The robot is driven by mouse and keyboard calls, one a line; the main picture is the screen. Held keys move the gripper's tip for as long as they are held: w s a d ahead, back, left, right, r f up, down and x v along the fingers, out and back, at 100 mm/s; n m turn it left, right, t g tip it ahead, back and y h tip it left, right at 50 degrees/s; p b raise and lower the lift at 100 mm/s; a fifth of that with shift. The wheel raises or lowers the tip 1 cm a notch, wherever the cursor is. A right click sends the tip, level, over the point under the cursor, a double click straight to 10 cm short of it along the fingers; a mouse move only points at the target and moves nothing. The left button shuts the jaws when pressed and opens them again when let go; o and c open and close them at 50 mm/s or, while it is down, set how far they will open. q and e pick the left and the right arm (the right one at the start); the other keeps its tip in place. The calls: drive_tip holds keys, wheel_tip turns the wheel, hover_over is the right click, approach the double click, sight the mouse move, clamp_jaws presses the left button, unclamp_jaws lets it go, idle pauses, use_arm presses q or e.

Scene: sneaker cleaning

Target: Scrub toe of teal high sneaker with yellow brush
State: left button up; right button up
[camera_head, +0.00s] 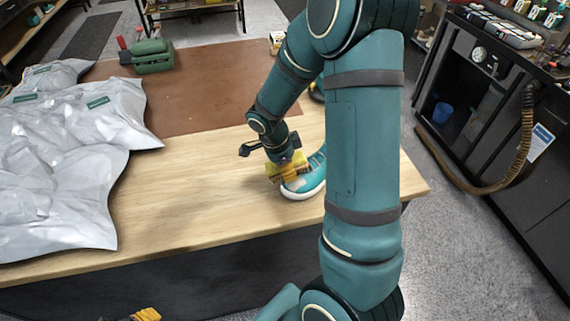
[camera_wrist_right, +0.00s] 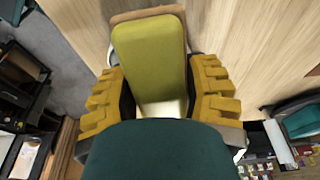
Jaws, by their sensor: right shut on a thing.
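The teal sneaker (camera_head: 318,166) with a white sole stands on the wooden table near its front edge, toe towards the front left. My right arm hides much of its right side. My right gripper (camera_head: 288,172) is at the sneaker's toe. In the right wrist view its yellow-padded fingers (camera_wrist_right: 160,72) are shut on the yellow brush (camera_wrist_right: 148,55). The brush is down at the toe; whether its bristles touch cannot be seen. Only the yellow finger tips of my left gripper (camera_head: 146,314) show at the bottom edge, below the table's front, away from the sneaker.
Crumpled silver-grey bags (camera_head: 65,150) cover the table's left end. The bare wood (camera_head: 190,185) left of the sneaker is clear. A dark cabinet (camera_head: 455,100) stands apart at right.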

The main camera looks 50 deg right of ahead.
drive_tip(key=shift+s+a+f+b, duration=0.1)
drive_tip(key=shift+s+a+b, duration=0.3)
drive_tip(key=shift+s, duration=0.2)
drive_tip(key=shift+s+a+f+b, duration=0.1)
drive_tip(key=shift+s+a+b, duration=0.25)
drive_tip(key=shift+s, duration=0.25)
drive_tip(key=shift+r, duration=0.1)
drive_tip(key=shift+w+d+b, duration=0.2)
drive_tip(key=shift+w+d, duration=0.5)
drive_tip(key=shift+w, duration=0.45)
drive_tip(key=shift+w+d+b, duration=0.15)
drive_tip(key=shift+w+d, duration=0.6)
drive_tip(key=shift+w, duration=0.4)
drive_tip(key=shift+w+d+b, duration=0.2)
drive_tip(key=shift+w+d, duration=0.5)
drive_tip(key=shift+w, duration=0.45)
drive_tip(key=shift+r, duration=0.1)
drive_tip(key=shift+p+v, duration=1.85)
drive_tip(key=shift+v, duration=1.1)
drive_tip(key=p+v, duration=0.2)
drive_tip(key=v, duration=0.1)
